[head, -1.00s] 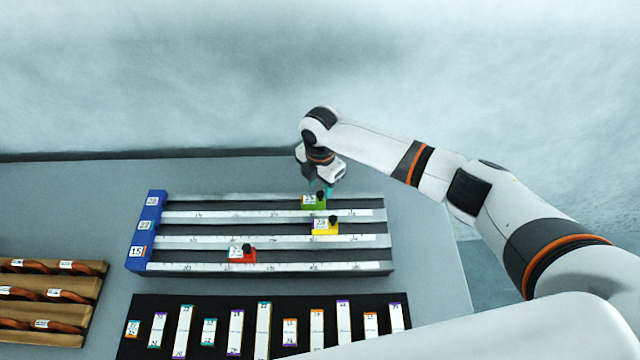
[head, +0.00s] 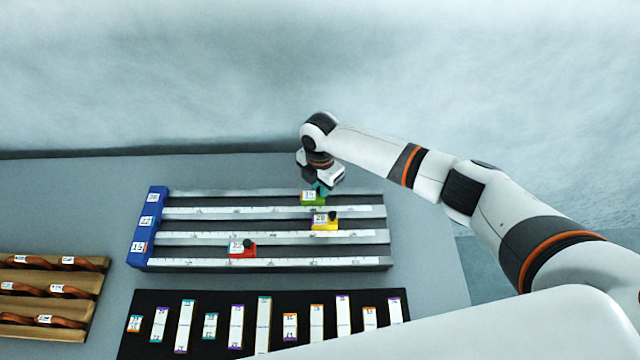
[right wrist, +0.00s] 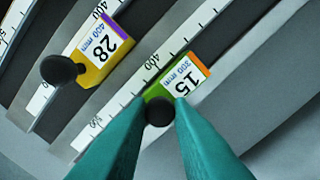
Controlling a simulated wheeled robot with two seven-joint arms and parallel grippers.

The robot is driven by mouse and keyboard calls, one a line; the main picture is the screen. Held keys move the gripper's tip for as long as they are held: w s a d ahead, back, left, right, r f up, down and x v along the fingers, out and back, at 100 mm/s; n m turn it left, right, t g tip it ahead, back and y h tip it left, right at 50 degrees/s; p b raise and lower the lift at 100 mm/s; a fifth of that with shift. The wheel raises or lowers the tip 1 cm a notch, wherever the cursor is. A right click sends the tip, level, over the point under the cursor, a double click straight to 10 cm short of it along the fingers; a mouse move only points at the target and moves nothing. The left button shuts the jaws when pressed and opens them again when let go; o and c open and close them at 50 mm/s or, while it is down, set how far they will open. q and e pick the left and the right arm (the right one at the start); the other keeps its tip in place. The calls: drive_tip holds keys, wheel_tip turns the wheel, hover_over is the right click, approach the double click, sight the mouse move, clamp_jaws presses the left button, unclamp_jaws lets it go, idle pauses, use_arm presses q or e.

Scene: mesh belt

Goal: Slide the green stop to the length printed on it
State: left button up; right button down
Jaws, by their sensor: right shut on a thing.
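The green stop (head: 312,199) sits on the rearmost rail of the rail fixture (head: 265,239), right of its middle. My right gripper (head: 320,187) is over the stop in the head view. In the wrist view its teal fingers (right wrist: 159,108) are shut on the stop's round black knob. My left gripper is out of view.
A yellow stop (head: 325,224) labelled 28 and 400 mm and a red stop (head: 242,250) sit on the nearer rails. A blue end block (head: 147,228) closes the rails' left end. A dark mat (head: 260,340) with several strips lies in front, a brown rack (head: 75,310) at left.

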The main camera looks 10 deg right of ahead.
drive_tip(key=a+b, duration=0.1)
drive_tip(key=a, duration=0.1)
drive_tip(key=a+b, duration=0.1)
drive_tip(key=a, duration=0.1)
drive_tip(key=w+a+b, duration=0.1)
drive_tip(key=a, duration=0.1)
drive_tip(key=shift+w+a, duration=0.1)
drive_tip(key=shift+a, duration=0.2)
drive_tip(key=shift+w+a+r, duration=0.1)
drive_tip(key=shift+a, duration=0.3)
drive_tip(key=c, duration=1.3)
unclamp_jaws()
drive_tip(key=shift+d, duration=0.15)
drive_tip(key=shift+d, duration=0.1)
wheel_tip(320, 180, up, 12)
drive_tip(key=b, duration=0.3)
